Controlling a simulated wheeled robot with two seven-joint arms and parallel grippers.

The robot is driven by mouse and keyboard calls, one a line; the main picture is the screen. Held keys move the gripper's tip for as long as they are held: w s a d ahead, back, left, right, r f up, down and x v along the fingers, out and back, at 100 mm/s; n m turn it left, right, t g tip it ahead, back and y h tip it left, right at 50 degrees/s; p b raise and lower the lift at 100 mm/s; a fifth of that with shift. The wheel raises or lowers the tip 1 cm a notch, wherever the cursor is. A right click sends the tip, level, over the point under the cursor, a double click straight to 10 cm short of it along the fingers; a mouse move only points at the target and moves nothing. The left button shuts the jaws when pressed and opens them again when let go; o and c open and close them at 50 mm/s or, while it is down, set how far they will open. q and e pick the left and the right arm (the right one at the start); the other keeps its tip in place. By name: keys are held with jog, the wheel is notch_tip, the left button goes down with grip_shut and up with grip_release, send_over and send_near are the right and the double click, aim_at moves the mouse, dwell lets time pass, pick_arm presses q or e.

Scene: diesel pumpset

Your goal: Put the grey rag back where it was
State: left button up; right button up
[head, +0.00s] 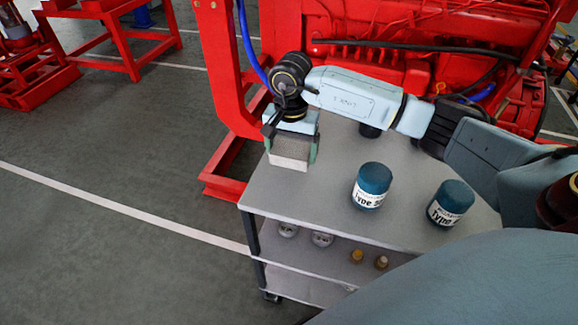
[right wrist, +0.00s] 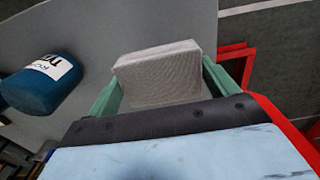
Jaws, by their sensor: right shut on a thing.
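The grey rag (head: 290,150) is a light grey folded block with a woven face. My right gripper (head: 291,158) is shut on it, with a green finger on each side. Rag and gripper are over the far left corner of the cart's grey top (head: 305,200). I cannot tell whether the rag touches the top. In the right wrist view the rag (right wrist: 158,75) sits between the fingers of the right gripper (right wrist: 160,85), with the grey top beyond it. My left gripper is not in view.
Blue canisters with white labels stand on the cart top, one in the middle (head: 371,186) and one at right (head: 451,203). A dark one (head: 370,130) is partly hidden behind my right arm. Small parts lie on the shelf below. The red engine (head: 400,45) is behind the cart.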

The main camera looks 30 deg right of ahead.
aim_at(291, 178)
notch_tip(291, 178, down, 7)
jog(key=o, duration=0.7)
jog(key=shift+r, duration=0.1)
notch_tip(291, 178, up, 12)
dwell(0.4)
